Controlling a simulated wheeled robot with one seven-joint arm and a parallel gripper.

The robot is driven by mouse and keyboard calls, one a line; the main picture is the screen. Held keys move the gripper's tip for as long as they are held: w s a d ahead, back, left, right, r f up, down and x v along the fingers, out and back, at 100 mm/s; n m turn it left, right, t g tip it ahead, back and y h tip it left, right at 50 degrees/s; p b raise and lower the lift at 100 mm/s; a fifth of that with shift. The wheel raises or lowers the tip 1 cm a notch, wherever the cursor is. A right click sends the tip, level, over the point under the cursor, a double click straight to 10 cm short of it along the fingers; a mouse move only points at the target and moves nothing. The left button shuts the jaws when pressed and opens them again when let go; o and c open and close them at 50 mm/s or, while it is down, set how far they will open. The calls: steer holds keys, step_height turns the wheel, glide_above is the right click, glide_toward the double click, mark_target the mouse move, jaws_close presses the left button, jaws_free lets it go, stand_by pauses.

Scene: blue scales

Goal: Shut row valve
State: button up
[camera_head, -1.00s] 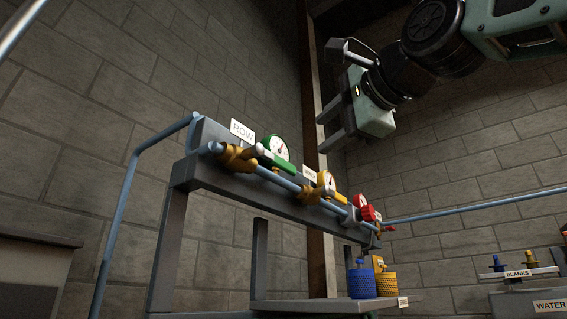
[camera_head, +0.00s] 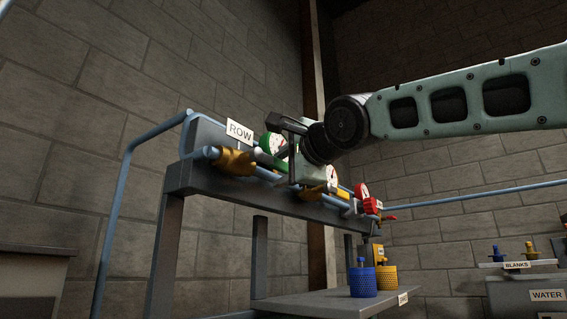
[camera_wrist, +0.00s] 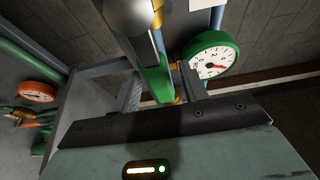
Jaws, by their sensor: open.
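The row valve (camera_head: 233,161) is a brass body on the blue pipe at the left end of the rack, below the white ROW sign (camera_head: 240,131). Its green lever (camera_head: 266,160) lies along the pipe and is partly hidden by my gripper (camera_head: 283,150). In the wrist view, my gripper (camera_wrist: 158,84) is open, with the green lever (camera_wrist: 155,82) between its two fingers. A pale rounded end (camera_wrist: 130,14) shows at the top. I cannot tell whether a finger touches the lever.
A green-rimmed gauge (camera_wrist: 211,57) is close beside the right finger. Blue (camera_head: 362,281) and yellow (camera_head: 386,278) cylinders stand on the lower shelf.

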jaws_close()
